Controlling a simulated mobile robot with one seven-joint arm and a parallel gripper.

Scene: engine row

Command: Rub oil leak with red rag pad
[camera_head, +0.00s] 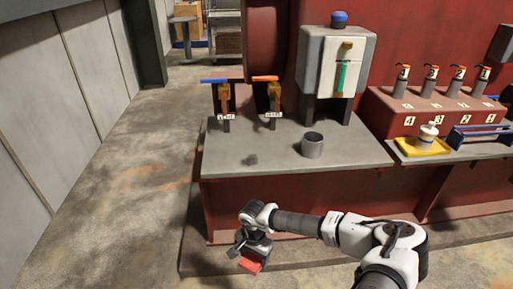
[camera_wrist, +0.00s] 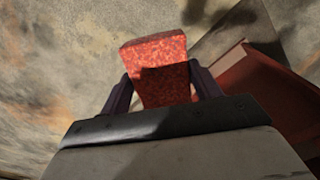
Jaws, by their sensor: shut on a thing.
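The red rag pad (camera_head: 250,266) is a small red block in my gripper (camera_head: 245,257), low in front of the red engine base. In the wrist view the pad (camera_wrist: 157,58) has a mottled red face, and my gripper (camera_wrist: 160,78) is shut on it with one dark finger at each side. The pad hangs over the floor, apart from the grey bench top. A small dark spot (camera_head: 251,159) lies on the bench top, left of a grey cup; it may be the oil leak, but I cannot tell for sure.
The grey cup (camera_head: 312,145) stands on the bench top (camera_head: 225,160). Behind it are a blue-handled valve (camera_head: 224,98), an orange-handled valve (camera_head: 272,100) and a grey cabinet (camera_head: 336,65). A yellow tray (camera_head: 405,148) with a white bottle (camera_head: 428,134) sits right. Floor (camera_head: 130,200) at left is clear.

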